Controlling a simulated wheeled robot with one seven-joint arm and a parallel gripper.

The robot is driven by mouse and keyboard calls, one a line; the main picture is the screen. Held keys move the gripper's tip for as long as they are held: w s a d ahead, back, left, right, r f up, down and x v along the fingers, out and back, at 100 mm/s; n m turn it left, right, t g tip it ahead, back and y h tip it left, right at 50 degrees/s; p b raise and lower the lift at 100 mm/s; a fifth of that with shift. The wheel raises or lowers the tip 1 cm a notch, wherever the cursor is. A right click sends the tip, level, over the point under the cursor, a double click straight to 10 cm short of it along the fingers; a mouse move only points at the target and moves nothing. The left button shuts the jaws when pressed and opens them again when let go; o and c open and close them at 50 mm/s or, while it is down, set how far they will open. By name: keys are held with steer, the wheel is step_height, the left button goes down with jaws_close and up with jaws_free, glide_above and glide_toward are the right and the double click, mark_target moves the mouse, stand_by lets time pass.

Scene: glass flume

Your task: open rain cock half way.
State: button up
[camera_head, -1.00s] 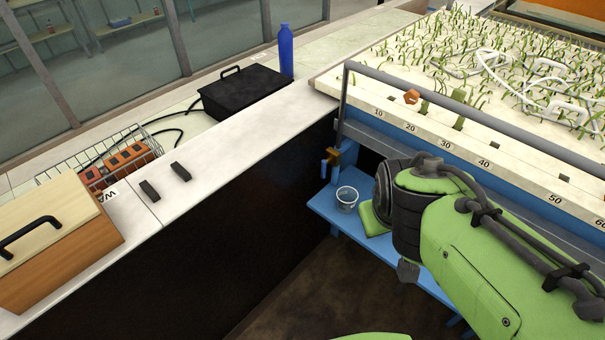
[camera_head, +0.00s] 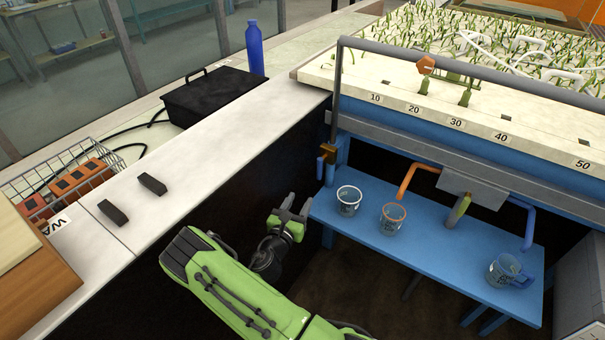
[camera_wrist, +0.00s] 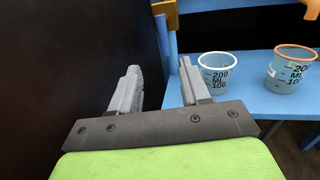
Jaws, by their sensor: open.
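A small brass cock (camera_head: 328,152) with a blue handle (camera_head: 320,168) sits at the left corner of the flume's blue frame. The handle hangs down beside the brass body. No label on it is readable, so I cannot confirm it is the rain cock. My gripper (camera_head: 290,206) is below and left of it, in front of the dark wall, open and empty. In the wrist view my gripper's two fingers (camera_wrist: 158,68) stand apart, with the brass part (camera_wrist: 166,12) and blue handle (camera_wrist: 161,36) beyond them at the top. Nothing touches the cock.
A white-topped bench wall (camera_head: 215,140) borders the left.

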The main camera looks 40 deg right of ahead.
mark_target(319, 168)
steer(key=b+x, duration=0.2)
steer(key=x, duration=1.3)
steer(key=shift+d+r, duration=0.2)
steer(key=shift+d, duration=0.05)
jaws_close()
